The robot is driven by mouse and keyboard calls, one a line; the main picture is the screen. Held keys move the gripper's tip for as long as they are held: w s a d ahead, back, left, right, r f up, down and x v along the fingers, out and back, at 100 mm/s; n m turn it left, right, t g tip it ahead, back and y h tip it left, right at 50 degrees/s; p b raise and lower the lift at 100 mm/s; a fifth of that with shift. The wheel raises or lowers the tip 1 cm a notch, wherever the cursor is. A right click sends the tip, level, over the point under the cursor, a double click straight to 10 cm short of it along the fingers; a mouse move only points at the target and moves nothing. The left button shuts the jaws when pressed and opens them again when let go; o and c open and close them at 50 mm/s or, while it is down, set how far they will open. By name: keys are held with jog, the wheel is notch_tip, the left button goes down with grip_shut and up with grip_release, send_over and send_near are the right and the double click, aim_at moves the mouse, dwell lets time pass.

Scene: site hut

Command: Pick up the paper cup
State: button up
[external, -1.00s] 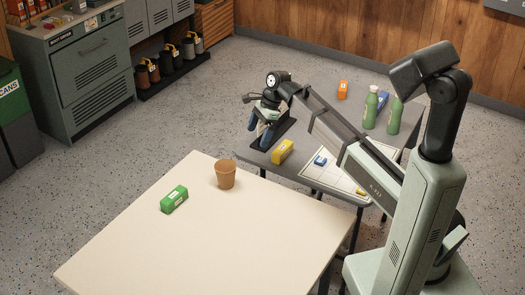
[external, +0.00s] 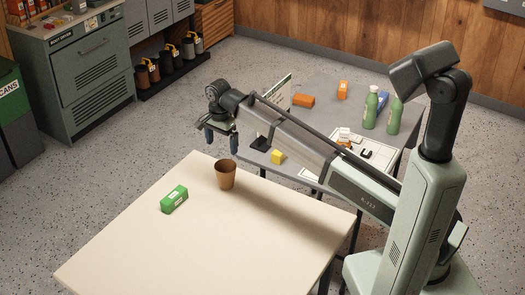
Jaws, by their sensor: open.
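The brown paper cup (external: 226,175) stands upright near the far edge of the cream table (external: 200,250). My gripper (external: 221,143) hangs with its fingers pointing down, open and empty. In the picture it is just above the cup, and its right fingertip comes close to the rim. I cannot tell from this view how far it is from the cup in depth. Nothing hides the cup.
A green box (external: 174,199) lies left of the cup on the same table. The cream table's front is clear.

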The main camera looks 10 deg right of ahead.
send_near(225, 170)
jog(key=s, duration=0.1)
jog(key=s+f, duration=0.1)
jog(key=s+a+f, duration=0.1)
jog(key=shift+s+f, duration=0.25)
jog(key=shift+s, duration=0.1)
jog(key=shift+w+d+f, duration=0.1)
jog(key=shift+d+f, duration=0.05)
jog(key=shift+f, duration=0.75)
jog(key=shift+w+d+f, duration=0.15)
jog(key=shift+f, duration=0.75)
jog(key=shift+w+d+f, duration=0.1)
jog(key=shift+d+f, duration=0.05)
jog(key=shift+f, duration=0.75)
jog(key=shift+c, duration=0.4)
jog(key=c, duration=0.7)
jog(key=shift+r, duration=0.15)
